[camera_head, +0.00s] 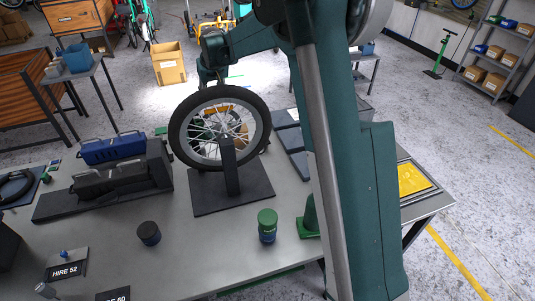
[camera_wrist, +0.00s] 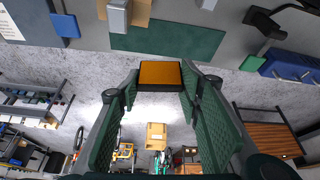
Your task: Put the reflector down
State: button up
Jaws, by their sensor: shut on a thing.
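The reflector (camera_wrist: 160,73) is a small amber block with a dark edge. In the wrist view it sits between the fingertips of my gripper (camera_wrist: 160,80), which is shut on it. A dark green flat mat (camera_wrist: 168,40) lies on the grey bench just beyond the reflector in that view; I see no contact between them. In the head view my wrist comes down behind the spoked wheel (camera_head: 181,145), and the wheel largely hides my fingers and the reflector.
The wheel stands upright on a dark stand (camera_head: 232,190). A blue-topped rack (camera_head: 112,148) is left of it. A green-lidded jar (camera_head: 267,222) and a black jar (camera_head: 148,233) stand in front. A cardboard box (camera_head: 169,65) is on the floor behind the bench.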

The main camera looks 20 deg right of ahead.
jog(key=s+d+f+n+p, duration=0.1)
jog(key=s+d+f, duration=0.1)
jog(key=s+d, duration=0.5)
jog(key=s+d+f+n+y+p, duration=0.1)
jog(key=s+d+f+n, duration=0.1)
jog(key=s+d, duration=0.5)
jog(key=d, duration=0.6)
notch_tip(320, 180, down, 14)
jog(key=shift+b, duration=0.5)
jog(key=shift+f, duration=1.95)
jog(key=shift+f+b, duration=0.2)
jog(key=shift+b, duration=0.15)
